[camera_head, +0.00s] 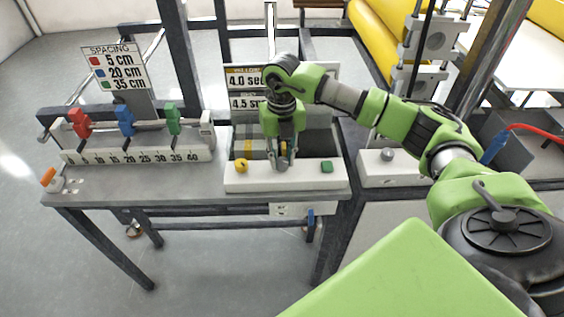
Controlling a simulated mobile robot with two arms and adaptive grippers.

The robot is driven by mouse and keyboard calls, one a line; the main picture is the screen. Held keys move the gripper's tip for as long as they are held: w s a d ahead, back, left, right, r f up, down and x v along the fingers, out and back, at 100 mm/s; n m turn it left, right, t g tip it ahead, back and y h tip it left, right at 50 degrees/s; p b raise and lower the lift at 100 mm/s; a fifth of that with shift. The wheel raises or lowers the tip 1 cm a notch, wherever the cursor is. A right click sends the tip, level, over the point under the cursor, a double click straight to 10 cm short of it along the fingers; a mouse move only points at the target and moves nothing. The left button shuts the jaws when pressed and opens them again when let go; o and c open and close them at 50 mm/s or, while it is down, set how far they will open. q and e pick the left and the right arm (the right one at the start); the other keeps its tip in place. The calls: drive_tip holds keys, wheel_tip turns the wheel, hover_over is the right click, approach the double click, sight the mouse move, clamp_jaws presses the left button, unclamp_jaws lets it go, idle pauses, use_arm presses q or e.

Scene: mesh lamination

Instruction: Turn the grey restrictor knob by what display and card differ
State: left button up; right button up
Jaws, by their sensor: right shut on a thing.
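My right gripper (281,161) points down at the white front panel (257,178), between a yellow button (241,165) and a green button (327,166). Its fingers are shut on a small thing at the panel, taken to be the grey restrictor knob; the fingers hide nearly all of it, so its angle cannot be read. Behind the gripper, an upper readout (243,80) shows 4.0 sec and a lower one (243,104) shows 4.5 sec; my arm covers their right parts. I cannot tell which is display and which is card. My left gripper is not in view.
A rail with red (80,123), blue (124,120) and green (173,118) clamps stands over a number scale (140,156) at left. A spacing sign (115,68) is behind it. A round grey knob (387,154) sits on another white box at right.

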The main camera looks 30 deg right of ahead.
sight(282, 161)
drive_tip(key=n+b, duration=0.1)
drive_tip(key=n, duration=0.2)
drive_tip(key=shift+f+b, duration=0.1)
drive_tip(key=shift+b, duration=0.3)
drive_tip(key=shift+n+b, duration=0.6)
drive_tip(key=shift+n, duration=0.9)
drive_tip(key=o, duration=1.1)
wheel_tip(282, 161, up, 12)
